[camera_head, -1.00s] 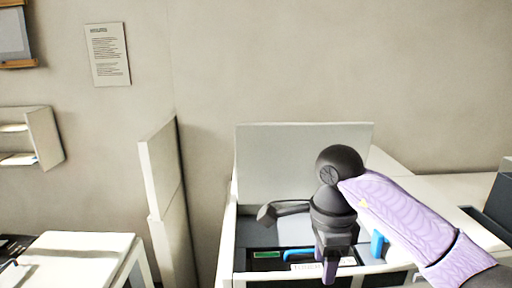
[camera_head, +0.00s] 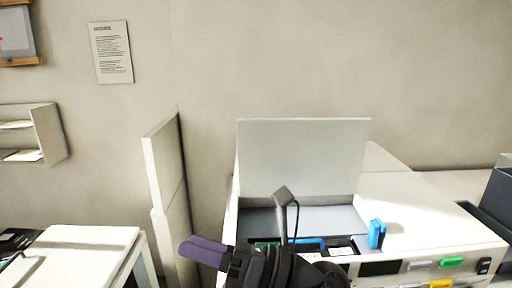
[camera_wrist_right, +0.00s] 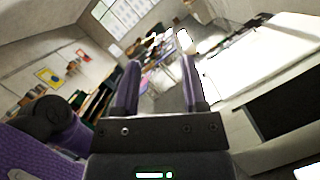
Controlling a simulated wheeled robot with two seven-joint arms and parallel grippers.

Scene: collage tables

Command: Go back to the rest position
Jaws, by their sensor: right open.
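My right gripper (camera_head: 206,252) is at the lower middle of the head view, with its dark purple fingers pointing left. It is in front of the white unit with the raised panel. In the right wrist view, its two fingers (camera_wrist_right: 160,78) stand apart with nothing between them, so it is open and empty. My dark wrist hides part of the unit's front. My left gripper is not in view.
The white unit (camera_head: 425,205) has an upright panel (camera_head: 304,160) at its back and a blue object (camera_head: 376,234) on it. A tall white divider (camera_head: 168,195) stands left of it. A white table (camera_head: 75,245) is at the lower left.

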